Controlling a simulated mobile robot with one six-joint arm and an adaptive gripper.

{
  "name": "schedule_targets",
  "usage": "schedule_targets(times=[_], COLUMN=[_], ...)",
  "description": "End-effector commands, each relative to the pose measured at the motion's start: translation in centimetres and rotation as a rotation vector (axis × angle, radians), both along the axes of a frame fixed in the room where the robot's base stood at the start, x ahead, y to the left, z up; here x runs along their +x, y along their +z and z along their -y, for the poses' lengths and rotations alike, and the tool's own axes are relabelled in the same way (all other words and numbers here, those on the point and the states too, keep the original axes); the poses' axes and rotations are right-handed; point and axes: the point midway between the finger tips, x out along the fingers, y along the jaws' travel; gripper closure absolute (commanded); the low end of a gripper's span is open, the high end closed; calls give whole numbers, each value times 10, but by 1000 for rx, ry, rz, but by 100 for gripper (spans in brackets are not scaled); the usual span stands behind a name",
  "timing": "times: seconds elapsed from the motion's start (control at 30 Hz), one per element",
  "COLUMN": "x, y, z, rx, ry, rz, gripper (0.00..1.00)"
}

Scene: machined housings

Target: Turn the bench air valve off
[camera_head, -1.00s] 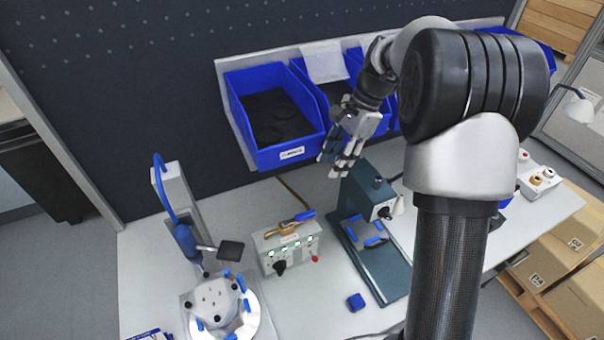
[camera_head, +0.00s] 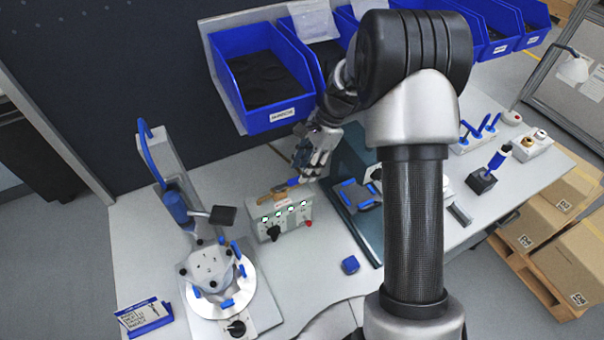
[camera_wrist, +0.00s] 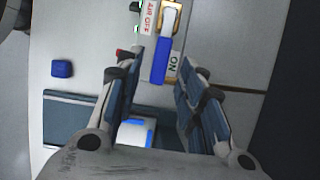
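The air valve has a brass body (camera_head: 278,191) and a blue lever (camera_head: 293,181) on top of a grey control box (camera_head: 283,217). In the wrist view the blue lever (camera_wrist: 160,59) lies beside an "ON" label (camera_wrist: 173,66), and an "AIR OFF" label (camera_wrist: 149,17) is near the brass body (camera_wrist: 170,20). My gripper (camera_head: 316,166) is close above the lever's end. In the wrist view my gripper (camera_wrist: 164,65) is open and empty, its fingers to either side of the lever's end. I cannot tell whether they touch it.
A fixture with a round plate (camera_head: 261,298) is at left. Blue bins (camera_head: 300,97) hang behind. A small blue block (camera_head: 350,265) lies in front; the bench around it is clear.

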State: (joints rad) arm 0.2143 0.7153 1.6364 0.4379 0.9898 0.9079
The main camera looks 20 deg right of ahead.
Motion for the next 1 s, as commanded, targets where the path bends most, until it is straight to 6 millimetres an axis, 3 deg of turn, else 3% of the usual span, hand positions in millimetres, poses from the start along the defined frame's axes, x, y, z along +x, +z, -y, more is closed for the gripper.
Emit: schedule_targets(times=[0.2,0.53,1.0], x=[-2,-2,-2], y=[-21,-24,-23], z=[-9,-10,-10], rx=[1,0,0], ry=[0,0,0], rz=[-1,0,0], gripper=[64,64,95])
